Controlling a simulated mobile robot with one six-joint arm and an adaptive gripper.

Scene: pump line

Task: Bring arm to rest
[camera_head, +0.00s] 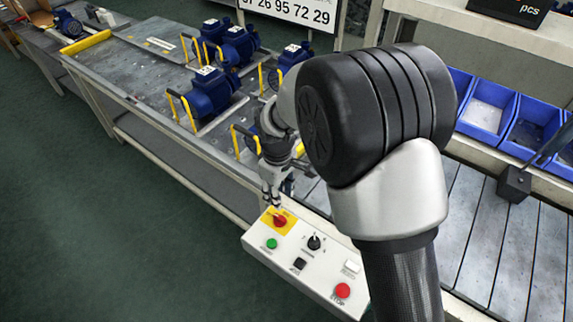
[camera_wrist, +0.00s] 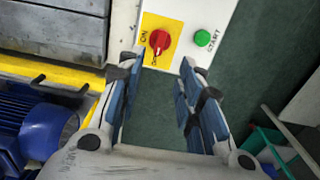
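My gripper (camera_head: 274,196) hangs over the top left end of a white control panel (camera_head: 322,262) in the head view, close to the red rotary switch (camera_head: 280,219) on its yellow plate. In the wrist view my gripper (camera_wrist: 157,78) has its two blue-padded fingers apart with nothing between them. The red switch (camera_wrist: 159,41) and the green start button (camera_wrist: 202,38) lie just beyond the fingertips. I cannot tell whether a finger touches the panel. My arm's large black and silver joint hides part of the line in the head view.
Several blue pumps (camera_head: 212,92) with yellow handles stand on the line behind my gripper. One blue pump (camera_wrist: 45,130) is close to the left finger in the wrist view. Blue bins (camera_head: 487,104) stand at right. Green floor (camera_head: 110,220) at left is clear.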

